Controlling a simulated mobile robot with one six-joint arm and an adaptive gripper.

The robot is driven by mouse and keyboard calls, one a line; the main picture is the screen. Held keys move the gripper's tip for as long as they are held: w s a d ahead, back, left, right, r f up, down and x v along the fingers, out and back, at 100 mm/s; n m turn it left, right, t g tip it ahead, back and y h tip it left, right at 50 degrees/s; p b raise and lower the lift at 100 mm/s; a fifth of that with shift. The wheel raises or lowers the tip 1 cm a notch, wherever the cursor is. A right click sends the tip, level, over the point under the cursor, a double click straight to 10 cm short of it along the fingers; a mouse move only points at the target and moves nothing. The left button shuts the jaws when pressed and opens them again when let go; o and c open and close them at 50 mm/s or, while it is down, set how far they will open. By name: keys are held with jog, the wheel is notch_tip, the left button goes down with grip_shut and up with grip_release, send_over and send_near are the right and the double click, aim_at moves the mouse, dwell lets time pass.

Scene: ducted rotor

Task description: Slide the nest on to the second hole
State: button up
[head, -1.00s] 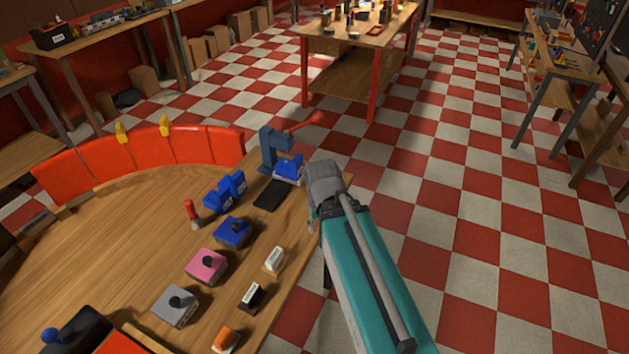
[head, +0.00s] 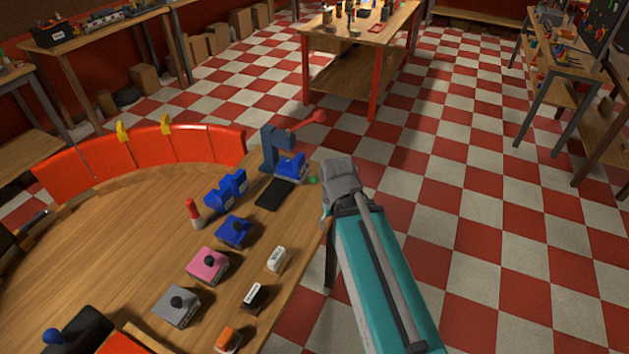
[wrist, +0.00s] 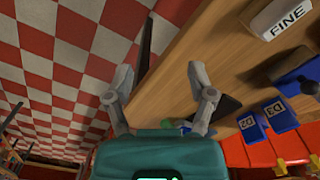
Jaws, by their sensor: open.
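A blue block (head: 291,166), which may be the nest, sits at the foot of a blue-grey press (head: 270,147) with a red-knobbed lever. A black plate (head: 274,194) lies in front of it; it shows partly behind a finger in the wrist view (wrist: 229,106). I cannot make out any holes. A small green thing (head: 313,180) is at the bench edge beside the block. My gripper (wrist: 160,75) is open and empty, with its fingers apart over the bench edge. In the head view the arm hides the fingertips.
Blue blocks marked D2 (wrist: 250,127) and D3 (wrist: 281,115) stand left of the plate. Blue (head: 233,231), pink (head: 207,265) and grey (head: 176,305) knobbed blocks and a white FINE block (wrist: 287,17) stand nearer. An orange-red guard (head: 95,160) rims the bench.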

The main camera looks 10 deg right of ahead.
aim_at(315, 179)
jog(key=w+d+f+m+y+b, duration=0.1)
jog(key=w+f+m+y+b, duration=0.1)
jog(key=w+m+b, duration=0.1)
jog(key=w+f+m+t+y+b, duration=0.1)
jog(key=w+f+m+y+b, duration=0.1)
jog(key=w+m+b, duration=0.1)
jog(key=w+d+f+m+t+y+b, duration=0.1)
jog(key=w+f+m+y+b, duration=0.1)
jog(key=w, duration=0.4)
jog(key=shift+w+d+f+m+y+b, duration=0.15)
jog(key=shift+f+m+b, duration=0.1)
jog(key=shift+m+b, duration=0.35)
jog(key=shift+w+d+f+m+y+b, duration=0.1)
jog(key=shift+d+f+m+y+b, duration=0.1)
jog(key=shift+m+b, duration=0.35)
jog(key=w+d+m+y+b, duration=0.1)
jog(key=w+m, duration=0.1)
jog(key=w+d+m+t+y+b, duration=0.1)
jog(key=w+m+b, duration=0.1)
jog(key=w+d+m+t+y+b, duration=0.1)
jog(key=w+d+m, duration=0.1)
jog(key=shift+w+f, duration=0.1)
jog(key=shift+f, duration=0.25)
jog(key=w+d+r+m+t+y+b, duration=0.1)
jog(key=w+d+m+t+y+b, duration=0.1)
jog(key=w+d+m+b, duration=0.1)
jog(key=shift+w+d+r+m+t, duration=0.25)
jog(key=shift+w+d+m+t, duration=0.25)
jog(key=shift+d+m, duration=0.65)
jog(key=shift+w+a+f, duration=0.1)
